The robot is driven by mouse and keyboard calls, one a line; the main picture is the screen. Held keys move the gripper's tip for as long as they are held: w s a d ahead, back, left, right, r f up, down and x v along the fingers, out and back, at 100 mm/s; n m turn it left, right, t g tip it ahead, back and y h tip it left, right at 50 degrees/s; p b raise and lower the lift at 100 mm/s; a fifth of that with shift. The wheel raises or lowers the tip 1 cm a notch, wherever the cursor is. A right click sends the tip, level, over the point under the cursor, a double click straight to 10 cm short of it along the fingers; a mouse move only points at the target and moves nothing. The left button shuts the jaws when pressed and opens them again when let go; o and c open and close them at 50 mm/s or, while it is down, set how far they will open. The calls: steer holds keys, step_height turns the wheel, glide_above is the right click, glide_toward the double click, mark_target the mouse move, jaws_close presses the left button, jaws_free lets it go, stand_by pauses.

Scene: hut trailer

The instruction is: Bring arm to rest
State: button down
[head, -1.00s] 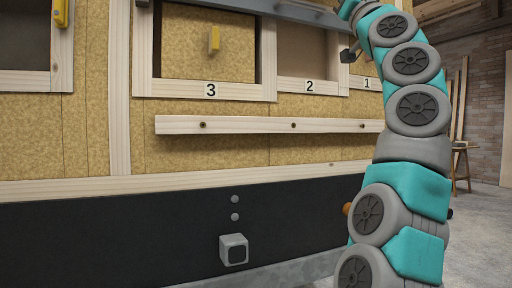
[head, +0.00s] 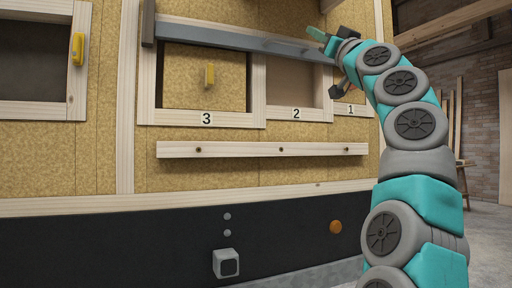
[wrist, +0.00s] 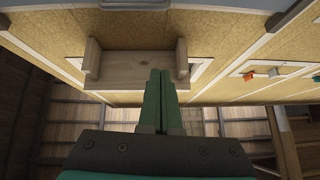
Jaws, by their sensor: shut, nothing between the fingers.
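My arm rises on the right of the head view and bends left at the top. My gripper (head: 316,33) is at its upper end, in front of the wall near the grey rail above the openings marked 2 and 1. In the wrist view my gripper's green fingers (wrist: 160,73) are together with nothing between them. Beyond them is a pale wooden ledge (wrist: 130,72) with an upright piece at each end. Whether the fingers touch it is hard to tell; they seem apart from it.
A grey rail (head: 235,38) runs above the numbered openings. A pegged wooden board (head: 240,150) lies below. An orange knob (head: 336,227) and grey box (head: 226,263) are on the dark lower wall. Open floor is at right.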

steer(key=w+a+f+g+p, duration=0.35)
steer(key=a+f+g, duration=0.45)
steer(key=a+f, duration=0.5)
steer(key=s+a+f+g+h+p, duration=0.1)
steer(key=s+f+g+h, duration=0.15)
steer(key=f, duration=0.95)
steer(key=s+f+g+h+p, duration=0.15)
steer(key=s+f+g, duration=0.25)
steer(key=f, duration=0.8)
steer(key=s+d+f+m+g+h+p, duration=0.1)
steer(key=s+d+f+g+h, duration=0.15)
steer(key=s+f, duration=0.65)
steer(key=s+d+f+m+g+h, duration=0.1)
steer(key=s+d+f+g+h, duration=0.2)
steer(key=s+f, duration=0.65)
steer(key=s+d+f+m+g+h+p, duration=0.1)
steer(key=s+d+f+g, duration=0.1)
steer(key=s+d+f, duration=0.2)
steer(key=s+d+f+m+g+h, duration=0.1)
steer(key=s+d+f+g, duration=0.2)
steer(key=s+f, duration=0.7)
steer(key=s+d, duration=0.2)
steer(key=s, duration=0.2)
steer(key=shift+s+d+f+m+p, duration=0.3)
steer(key=shift+s+m+p, duration=0.1)
steer(key=shift+a, duration=0.1)
